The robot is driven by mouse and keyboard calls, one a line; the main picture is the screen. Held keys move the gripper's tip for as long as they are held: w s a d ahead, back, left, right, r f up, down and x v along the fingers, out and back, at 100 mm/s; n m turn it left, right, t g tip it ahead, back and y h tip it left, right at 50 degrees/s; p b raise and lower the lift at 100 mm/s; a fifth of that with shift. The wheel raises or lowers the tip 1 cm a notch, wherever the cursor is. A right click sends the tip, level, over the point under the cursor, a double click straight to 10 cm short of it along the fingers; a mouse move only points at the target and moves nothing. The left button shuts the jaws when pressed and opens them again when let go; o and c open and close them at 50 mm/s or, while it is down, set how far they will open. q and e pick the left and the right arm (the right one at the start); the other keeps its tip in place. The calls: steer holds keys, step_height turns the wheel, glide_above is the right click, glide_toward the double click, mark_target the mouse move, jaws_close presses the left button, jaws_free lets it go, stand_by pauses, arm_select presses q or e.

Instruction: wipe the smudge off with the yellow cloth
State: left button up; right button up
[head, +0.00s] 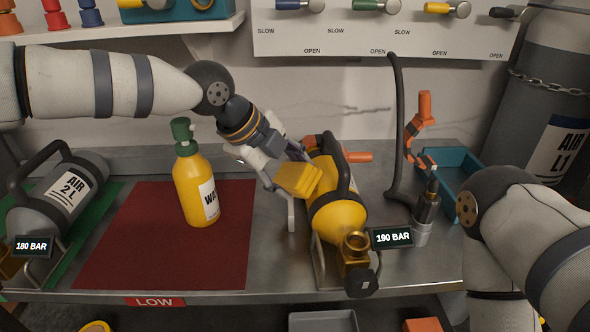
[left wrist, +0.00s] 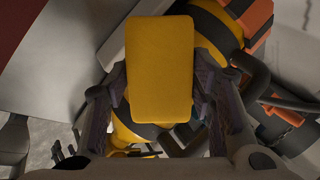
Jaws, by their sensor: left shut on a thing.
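The yellow cloth (head: 299,180) is a folded, block-like pad. My left gripper (head: 284,171) is shut on it and holds it over the yellow cylinder (head: 338,222), which lies on its stand on the bench. In the left wrist view the cloth (left wrist: 160,68) sits between the two fingers (left wrist: 160,98) and covers part of the cylinder. Whether the cloth touches the cylinder I cannot tell. I cannot make out a smudge in either view. My right arm comes in at the right of the head view, but its gripper does not show.
A yellow bottle (head: 195,186) with a green cap stands on a dark red mat (head: 120,235). A grey AIR 2L cylinder (head: 50,205) lies at the left. A black hose (head: 400,130), a teal tray (head: 460,171) and a holder (head: 422,233) with a dark tool stand right of the yellow cylinder.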

mark_target(302, 163)
arm_select(q)
steer(key=shift+w+f+b, duration=0.5)
steer(key=shift+w+f, duration=0.2)
steer(key=shift+w, duration=0.15)
steer(key=shift+w+d+r, duration=0.15)
steer(key=shift+r, duration=0.15)
steer(key=shift+d+r+p, duration=0.3)
steer(key=shift+d+r, duration=0.75)
steer(key=shift+r, duration=0.15)
steer(key=shift+d+r, duration=0.3)
steer(key=shift+r, duration=0.45)
steer(key=a+f+p, duration=0.1)
steer(key=a+f, duration=0.1)
steer(key=f, duration=0.1)
steer(key=shift+a, duration=0.4)
steer(key=shift+a+f, duration=0.1)
steer(key=shift+f, duration=0.15)
arm_select(e)
steer(key=shift+w+r, duration=0.15)
